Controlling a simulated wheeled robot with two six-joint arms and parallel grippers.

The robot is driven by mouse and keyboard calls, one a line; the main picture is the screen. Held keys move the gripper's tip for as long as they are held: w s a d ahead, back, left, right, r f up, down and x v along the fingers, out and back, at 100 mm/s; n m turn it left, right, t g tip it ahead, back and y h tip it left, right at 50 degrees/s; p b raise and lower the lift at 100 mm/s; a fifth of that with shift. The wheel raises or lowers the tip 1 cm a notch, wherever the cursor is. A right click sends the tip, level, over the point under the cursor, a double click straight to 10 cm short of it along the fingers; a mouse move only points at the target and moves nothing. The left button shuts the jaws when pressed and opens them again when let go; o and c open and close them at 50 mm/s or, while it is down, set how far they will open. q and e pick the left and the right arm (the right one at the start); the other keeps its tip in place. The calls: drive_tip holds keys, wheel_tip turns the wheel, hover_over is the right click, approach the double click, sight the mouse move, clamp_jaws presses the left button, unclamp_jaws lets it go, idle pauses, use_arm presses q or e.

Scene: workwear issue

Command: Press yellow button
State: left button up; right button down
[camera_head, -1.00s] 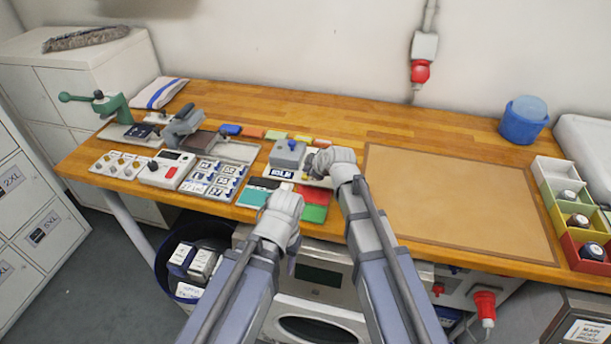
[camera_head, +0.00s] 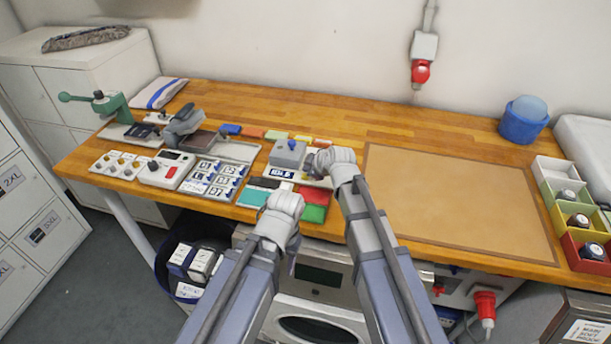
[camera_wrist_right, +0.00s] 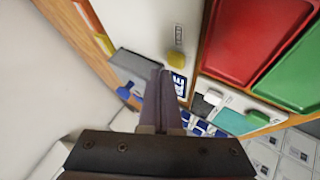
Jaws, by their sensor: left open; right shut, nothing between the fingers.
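A white panel (camera_wrist_right: 145,25) fills the upper middle of the right wrist view.
Red (camera_head: 311,194) and green (camera_head: 314,213) trays lie just in front of the white base. A grid of labelled pieces (camera_head: 214,178) and a red-and-white box (camera_head: 167,169) stand to the left. A large brown mat (camera_head: 455,205) on the right is bare.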

drive_tip(key=shift+f+b, duration=0.35)
drive_tip(key=shift+f, duration=0.05)
drive_tip(key=shift+f+b, duration=0.45)
idle(0.7)
drive_tip(key=shift+r, duration=0.1)
drive_tip(key=shift+r+p, duration=0.8)
drive_tip(key=shift+p, duration=0.1)
wheel_tip(320, 180, up, 5)
drive_tip(key=p, duration=0.5)
idle(0.7)
